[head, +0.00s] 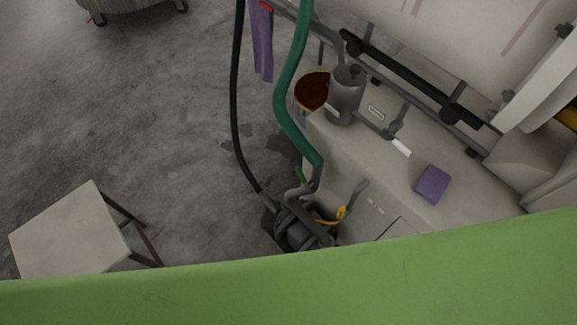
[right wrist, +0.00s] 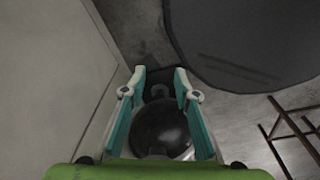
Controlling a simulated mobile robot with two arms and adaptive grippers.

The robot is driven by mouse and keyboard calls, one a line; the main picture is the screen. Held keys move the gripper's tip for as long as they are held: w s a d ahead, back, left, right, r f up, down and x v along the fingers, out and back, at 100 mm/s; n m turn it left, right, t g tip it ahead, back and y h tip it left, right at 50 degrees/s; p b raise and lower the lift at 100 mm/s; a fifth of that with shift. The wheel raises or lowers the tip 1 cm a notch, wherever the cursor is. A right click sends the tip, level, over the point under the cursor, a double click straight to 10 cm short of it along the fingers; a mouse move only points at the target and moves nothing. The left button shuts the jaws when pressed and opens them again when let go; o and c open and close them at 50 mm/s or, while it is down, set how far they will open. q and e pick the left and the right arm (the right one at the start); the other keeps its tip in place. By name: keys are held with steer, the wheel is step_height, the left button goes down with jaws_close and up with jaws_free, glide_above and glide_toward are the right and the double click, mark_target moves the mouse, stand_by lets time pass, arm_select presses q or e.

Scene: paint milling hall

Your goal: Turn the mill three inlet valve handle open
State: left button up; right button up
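Several handles show in the head view, and the labels are too small to read, so I cannot tell which is the mill three inlet valve handle. A white-tipped lever (head: 401,147) sticks out from the pipe beside a grey cylinder (head: 346,92). A yellow handle (head: 341,214) sits low by a dark pump (head: 297,228). A small green handle (head: 299,175) is near the green hose's lower end. My right gripper (right wrist: 159,76) shows only in its wrist view, fingers apart, with a dark rounded object (right wrist: 160,130) behind or between them; contact is unclear. My left gripper is not in view.
A green hose (head: 284,95) and a black hose (head: 235,110) run down to the pump area. A bucket with red-brown contents (head: 311,91) stands by the machine. A purple sponge (head: 432,184) lies on the casing. A pale-topped stool (head: 68,236) stands left; floor between is clear.

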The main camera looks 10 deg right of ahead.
steer(key=w+a+r, duration=0.2)
steer(key=w+r, duration=0.3)
steer(key=w, duration=0.1)
step_height(320, 180, up, 36)
steer(key=n+g+p, duration=0.2)
steer(key=n, duration=0.4)
glide_above(300, 168)
steer(key=shift+y, duration=0.3)
step_height(300, 168, down, 14)
steer(key=shift+a+r, duration=0.1)
jaws_close()
